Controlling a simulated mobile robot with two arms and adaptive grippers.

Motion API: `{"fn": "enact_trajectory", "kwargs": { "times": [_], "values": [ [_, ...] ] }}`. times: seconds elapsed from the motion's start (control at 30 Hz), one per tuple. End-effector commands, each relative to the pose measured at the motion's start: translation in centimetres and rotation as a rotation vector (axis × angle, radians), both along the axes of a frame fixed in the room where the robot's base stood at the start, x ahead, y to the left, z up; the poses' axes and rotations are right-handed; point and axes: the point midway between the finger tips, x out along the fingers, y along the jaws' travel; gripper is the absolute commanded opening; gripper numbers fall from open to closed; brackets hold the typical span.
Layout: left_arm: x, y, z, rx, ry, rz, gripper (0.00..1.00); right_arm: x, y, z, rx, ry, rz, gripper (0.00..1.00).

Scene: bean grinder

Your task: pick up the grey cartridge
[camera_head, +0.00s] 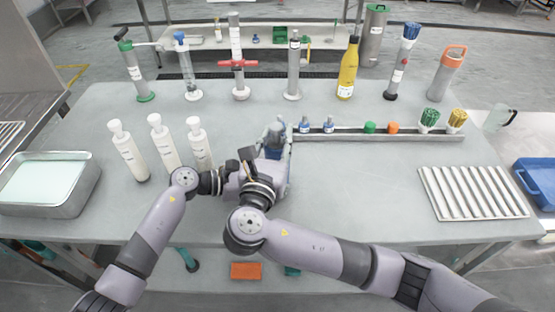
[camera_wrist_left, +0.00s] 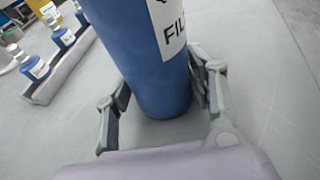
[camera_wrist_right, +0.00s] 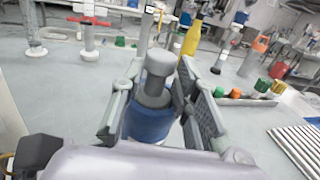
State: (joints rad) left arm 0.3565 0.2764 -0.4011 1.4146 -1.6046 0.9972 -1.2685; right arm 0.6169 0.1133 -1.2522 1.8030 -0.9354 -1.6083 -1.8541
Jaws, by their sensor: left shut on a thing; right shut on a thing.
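A blue cylinder (camera_wrist_left: 150,60) with a white label reading "FIL" stands on the table; it is partly hidden in the head view (camera_head: 272,153). A grey knobbed piece (camera_wrist_right: 158,75), the only grey cartridge-like part here, sits in the top of the blue cylinder; it also shows in the head view (camera_head: 274,130). My left gripper (camera_wrist_left: 160,105) is shut around the lower part of the blue cylinder. My right gripper (camera_wrist_right: 160,100) is shut on the grey piece from above the cylinder, its fingers on either side. The left fingertips are hidden in the head view.
White bottles (camera_head: 161,142) stand left of my grippers, beside a metal tray (camera_head: 85,192). A rail (camera_head: 350,136) with small coloured items lies to the right. Tall tubes and a yellow bottle (camera_head: 348,70) line the back. A ribbed rack (camera_head: 472,192) is at right; the table between is clear.

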Motion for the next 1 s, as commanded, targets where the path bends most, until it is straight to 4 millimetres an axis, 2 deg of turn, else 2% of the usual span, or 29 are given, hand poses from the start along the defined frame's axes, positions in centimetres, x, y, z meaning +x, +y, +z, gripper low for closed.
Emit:
{"fn": "enact_trajectory", "kwargs": {
  "times": [0.17, 0.33, 0.8, 1.0],
  "values": [
    [0.0, 0.0, -0.1, 0.001, 0.001, -0.001, 0.36, 0.0, 0.1, 0.2, 0.004, -0.002, 0.003, 0.01],
    [-0.1, 0.0, -0.1, 0.001, 0.001, -0.001, 0.36, 0.0, 0.2, 2.1, 0.008, -0.006, 0.004, 0.01],
    [-0.1, -0.1, -0.1, 0.002, 0.001, -0.003, 0.36, -0.1, 0.2, 14.2, 0.009, -0.008, 0.006, 0.01],
    [-0.1, -0.1, -0.1, 0.002, 0.001, -0.003, 0.36, -0.1, 0.2, 17.2, 0.006, -0.005, 0.004, 0.0]
  ]
}}
